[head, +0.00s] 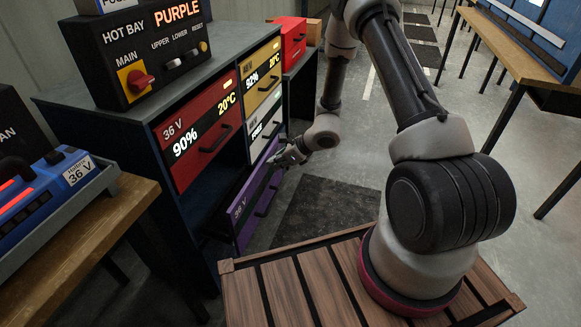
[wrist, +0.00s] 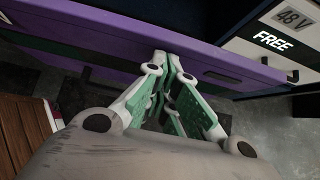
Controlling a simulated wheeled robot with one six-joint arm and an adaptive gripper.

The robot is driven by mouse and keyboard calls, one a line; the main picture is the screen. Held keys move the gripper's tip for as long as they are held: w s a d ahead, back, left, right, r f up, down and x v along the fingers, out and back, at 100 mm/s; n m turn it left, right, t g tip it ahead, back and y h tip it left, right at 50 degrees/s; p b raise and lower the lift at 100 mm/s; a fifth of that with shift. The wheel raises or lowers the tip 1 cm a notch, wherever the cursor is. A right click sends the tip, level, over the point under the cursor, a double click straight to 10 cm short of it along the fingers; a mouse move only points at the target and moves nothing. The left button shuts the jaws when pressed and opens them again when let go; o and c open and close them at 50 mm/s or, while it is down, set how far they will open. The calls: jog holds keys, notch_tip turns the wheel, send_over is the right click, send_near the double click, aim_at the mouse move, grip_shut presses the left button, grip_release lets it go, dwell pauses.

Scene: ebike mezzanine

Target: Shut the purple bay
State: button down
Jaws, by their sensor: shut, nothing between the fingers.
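The purple bay (head: 241,222) is the low drawer of the dark cabinet, marked 36 V, with a dark handle. Its front stands out from the cabinet, with a dark gap behind it. My gripper (head: 276,159) is at the far end of this front, near its top edge. In the wrist view the purple front (wrist: 110,43) runs across the picture. My gripper (wrist: 172,62) has its green-padded fingers together at that front, holding nothing. I cannot tell whether the fingertips touch it. My gripper hides part of the front.
A control box (head: 150,50) reading HOT BAY PURPLE, with a red main switch, stands on the cabinet (head: 75,95). The red bay (head: 195,135), yellow bay (head: 262,75) and white bay (head: 265,122) look closed. A wooden bench (head: 75,245) stands at left.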

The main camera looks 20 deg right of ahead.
jog(key=w+a, duration=0.9)
jog(key=a, duration=0.4)
jog(key=shift+w, duration=0.3)
jog(key=shift+d, duration=0.1)
